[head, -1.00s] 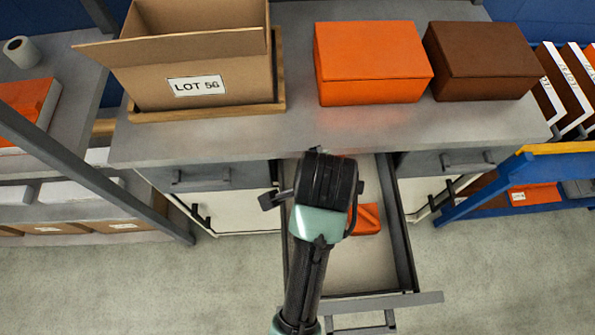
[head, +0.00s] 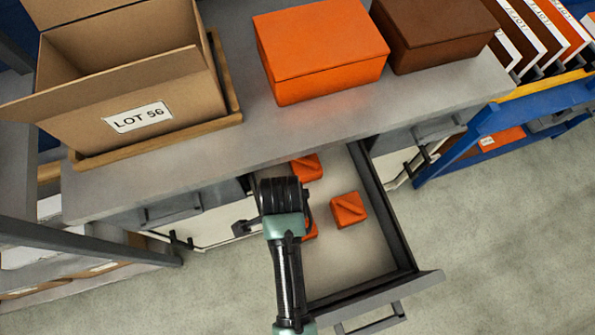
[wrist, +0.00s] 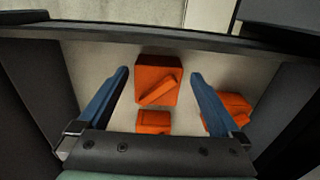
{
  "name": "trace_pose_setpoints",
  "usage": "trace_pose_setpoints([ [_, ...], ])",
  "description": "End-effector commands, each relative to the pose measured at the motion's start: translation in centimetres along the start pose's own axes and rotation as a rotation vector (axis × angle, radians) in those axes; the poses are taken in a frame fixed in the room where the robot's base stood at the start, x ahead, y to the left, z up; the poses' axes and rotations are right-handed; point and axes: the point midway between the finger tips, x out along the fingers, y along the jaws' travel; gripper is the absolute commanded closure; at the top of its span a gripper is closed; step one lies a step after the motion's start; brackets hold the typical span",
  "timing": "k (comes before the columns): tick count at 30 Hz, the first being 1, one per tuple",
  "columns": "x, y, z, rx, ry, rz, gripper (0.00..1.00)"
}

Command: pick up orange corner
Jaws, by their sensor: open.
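Several orange corners lie in the open drawer under the counter. In the head view one (head: 348,209) lies in the middle of the drawer, one (head: 306,168) further back, and one (head: 310,231) is mostly hidden behind my arm. My gripper (wrist: 159,72) is open and empty, its two blue fingers pointing into the drawer. In the wrist view an orange corner with a raised diagonal bar (wrist: 153,75) shows between the fingers. Another (wrist: 153,122) shows nearer the palm, and a third (wrist: 236,103) is partly behind the right finger. In the head view the fingertips are hidden.
The drawer (head: 375,291) has raised dark side walls around my gripper. On the counter (head: 300,125) stand an open cardboard box marked LOT 56 (head: 165,85), a closed orange box (head: 320,50) and a brown box (head: 435,35). A blue rack (head: 480,130) stands at right.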

Motion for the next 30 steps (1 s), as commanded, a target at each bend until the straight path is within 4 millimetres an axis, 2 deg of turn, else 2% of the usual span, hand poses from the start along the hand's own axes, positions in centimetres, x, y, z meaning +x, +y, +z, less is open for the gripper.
trace_pose_setpoints([
  [6, 3.4, 0.3, -0.6, -0.001, -0.001, 0.004, 0.0],
  [9, 4.4, 0.3, -0.6, -0.002, 0.0, 0.001, 0.0],
  [18, 4.7, 0.3, -0.6, -0.001, 0.0, 0.0, 0.02],
  [27, 4.7, 0.3, -0.6, -0.001, 0.0, 0.0, 0.56],
  [30, 4.7, 0.2, -0.6, -0.001, 0.0, -0.001, 0.69],
])
